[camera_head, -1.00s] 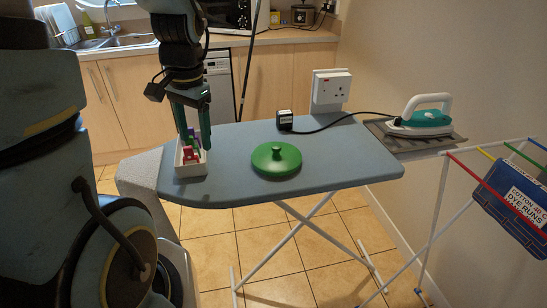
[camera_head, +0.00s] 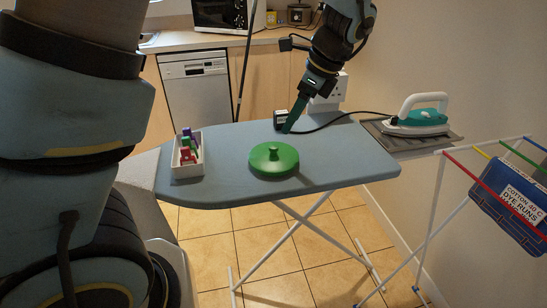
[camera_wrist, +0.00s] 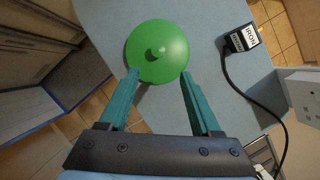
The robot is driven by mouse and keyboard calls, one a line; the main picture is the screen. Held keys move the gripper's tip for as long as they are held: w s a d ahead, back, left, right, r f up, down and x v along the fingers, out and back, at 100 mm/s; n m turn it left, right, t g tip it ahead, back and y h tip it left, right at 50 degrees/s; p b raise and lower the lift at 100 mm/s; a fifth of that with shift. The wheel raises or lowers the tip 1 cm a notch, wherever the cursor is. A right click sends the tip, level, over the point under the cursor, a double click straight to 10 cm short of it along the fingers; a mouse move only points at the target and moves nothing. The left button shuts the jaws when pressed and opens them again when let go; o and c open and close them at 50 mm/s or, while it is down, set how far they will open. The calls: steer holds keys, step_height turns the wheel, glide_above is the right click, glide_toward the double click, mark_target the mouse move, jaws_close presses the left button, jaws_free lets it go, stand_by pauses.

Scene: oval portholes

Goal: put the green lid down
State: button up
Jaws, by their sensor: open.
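The green lid (camera_head: 274,159) lies flat on the blue ironing board (camera_head: 232,183), its round knob up. My gripper (camera_head: 290,128) is over the board behind the lid, near the black plug, and holds nothing. In the wrist view my gripper (camera_wrist: 160,75) has its two teal fingers spread apart, with the green lid (camera_wrist: 157,51) beyond the fingertips. The fingertips overlap the lid's near edge in that view; I cannot tell the gap from there. In the head view the fingers are apart from the lid.
A white box (camera_head: 188,156) with small coloured items stands at the board's left end. A black plug (camera_head: 280,119) with a cord lies at the back. An iron (camera_head: 420,118) rests on the right, near a drying rack (camera_head: 437,200). The board right of the lid is clear.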

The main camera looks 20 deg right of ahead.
mark_target(275, 146)
steer(key=x, duration=0.4)
steer(key=shift+p, duration=0.3)
steer(key=shift+a+p+x, duration=0.15)
steer(key=shift+p+x, duration=0.3)
steer(key=shift+x, duration=0.9)
steer(key=shift+a+p+x, duration=0.15)
steer(key=shift+p+x, duration=0.3)
steer(key=shift+x, duration=0.85)
jaws_close()
